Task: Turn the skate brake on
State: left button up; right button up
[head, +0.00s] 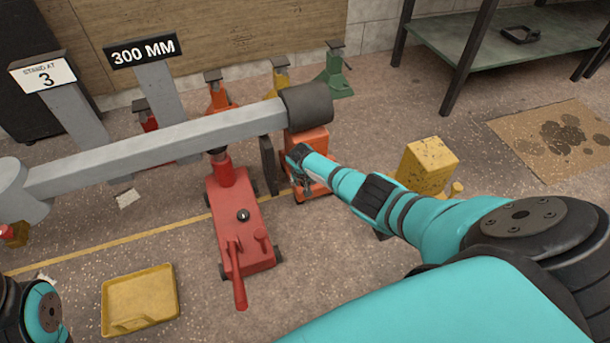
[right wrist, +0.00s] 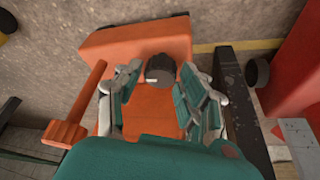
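The orange skate (head: 312,188) stands on the floor under the dark right end of the grey beam, partly hidden by my right gripper. In the right wrist view the skate's orange body (right wrist: 130,40) carries a round dark knob (right wrist: 160,68) with a small pale mark, and an orange lever-like piece (right wrist: 85,105) sticks out at left. I cannot tell the brake's setting. My right gripper (head: 299,160) is at the skate. Its fingers (right wrist: 161,82) are apart, on either side of the knob, with small gaps visible. My left gripper is out of view.
The grey beam (head: 150,148) crosses above a red floor jack (head: 235,215). A yellow block (head: 428,165) stands right of the skate, and a yellow tray (head: 140,300) lies at lower left. Coloured stands line the back wall. A green bench (head: 490,45) is at back right.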

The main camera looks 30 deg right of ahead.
jog(key=shift+r, duration=0.1)
jog(key=v, duration=1.1)
jog(key=shift+s+a+r, duration=0.15)
jog(key=shift+a+r, duration=0.05)
jog(key=shift+r, duration=0.15)
dwell(0.4)
